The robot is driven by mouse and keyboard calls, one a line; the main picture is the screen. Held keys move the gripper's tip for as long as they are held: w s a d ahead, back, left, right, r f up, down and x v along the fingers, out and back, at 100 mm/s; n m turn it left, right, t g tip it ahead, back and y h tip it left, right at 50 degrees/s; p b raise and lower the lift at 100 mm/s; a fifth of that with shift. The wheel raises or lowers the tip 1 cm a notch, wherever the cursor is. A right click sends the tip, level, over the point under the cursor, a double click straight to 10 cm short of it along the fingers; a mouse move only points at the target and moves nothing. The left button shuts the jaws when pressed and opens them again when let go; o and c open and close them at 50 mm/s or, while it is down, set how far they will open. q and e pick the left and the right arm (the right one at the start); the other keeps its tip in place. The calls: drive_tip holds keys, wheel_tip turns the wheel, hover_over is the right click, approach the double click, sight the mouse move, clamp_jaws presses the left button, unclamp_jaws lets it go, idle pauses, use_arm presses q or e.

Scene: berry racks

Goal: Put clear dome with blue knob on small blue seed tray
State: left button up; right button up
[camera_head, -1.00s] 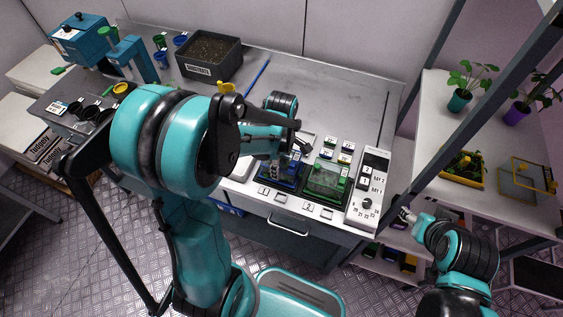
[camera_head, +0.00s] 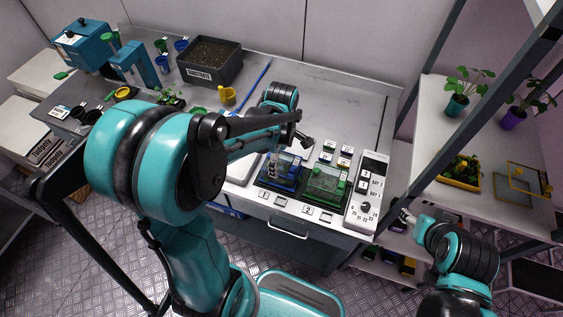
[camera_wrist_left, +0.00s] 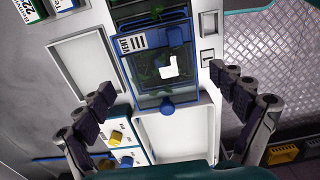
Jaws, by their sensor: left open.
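The clear dome (camera_wrist_left: 150,75) with blue edges and a blue knob (camera_wrist_left: 167,108) appears to sit on the small blue seed tray (camera_head: 267,183), with green seedlings showing through it. It also shows in the head view (camera_head: 287,168), partly behind my gripper. The dome hides most of the tray, so I cannot tell how exactly it is seated. My left gripper (camera_wrist_left: 163,84) is open, its fingers spread wide on either side of the dome's knob end, apart from it. In the head view the left gripper (camera_head: 272,164) is just above the dome. My right gripper (camera_head: 405,215) is off the table's right side, its jaws unclear.
A green-edged dome (camera_head: 327,181) stands right of the blue one. A control panel (camera_head: 369,190) is at the table's right end. A substrate box (camera_head: 209,62) and cups stand at the back left. A plant shelf (camera_head: 480,202) is on the right. The back right tabletop is clear.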

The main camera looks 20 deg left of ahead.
use_arm(q)
wheel_tip(320, 180, up, 7)
drive_tip(key=shift+f+p, duration=0.2)
drive_tip(key=shift+p, duration=0.55)
drive_tip(key=shift+r, duration=0.25)
drive_tip(key=s+d+r+m+t, duration=0.1)
drive_tip(key=s+r+m+t, duration=0.1)
drive_tip(key=m, duration=0.7)
drive_tip(key=s+d+r+m+t, duration=0.2)
drive_tip(key=s+m+t, duration=0.3)
drive_tip(key=m, duration=0.4)
drive_tip(key=shift+s+d+r+m, duration=0.3)
drive_tip(key=shift+s+r, duration=0.4)
drive_tip(key=shift+s, duration=0.2)
drive_tip(key=b, duration=0.8)
approach(282, 164)
drive_tip(key=s+d+f, duration=0.1)
drive_tip(key=s+d, duration=0.2)
drive_tip(key=shift+w+r, duration=0.1)
drive_tip(key=shift+w, duration=0.1)
